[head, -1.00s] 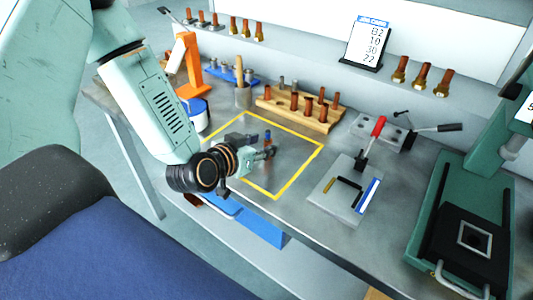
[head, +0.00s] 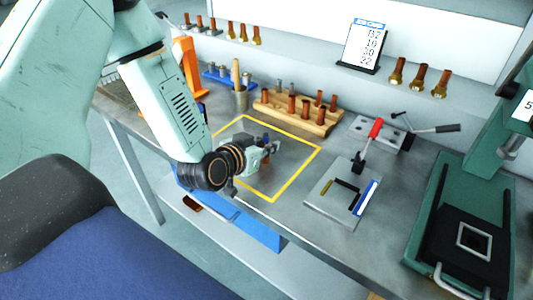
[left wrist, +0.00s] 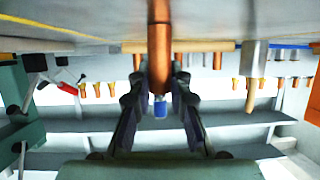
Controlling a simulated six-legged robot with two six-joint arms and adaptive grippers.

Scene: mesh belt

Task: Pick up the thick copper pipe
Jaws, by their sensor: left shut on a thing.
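The thick copper pipe (left wrist: 160,45) stands out clearly in the left wrist view, running between the two dark fingers. A blue piece (left wrist: 160,105) shows at its end near the fingers. My left gripper (left wrist: 158,92) is shut on the pipe. In the head view my left gripper (head: 268,149) is over the yellow-outlined area (head: 300,178) of the bench, and the pipe is mostly hidden by the fingers there. I cannot tell whether the pipe touches the bench. My right gripper is not in view.
A wooden rack (head: 318,126) with several copper pipes stands behind the outlined area. A grey plate fixture (head: 328,200) and a red-handled clamp (head: 374,130) are to the right. A green press (head: 440,205) fills the far right. An orange stand (head: 190,65) is behind my left arm.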

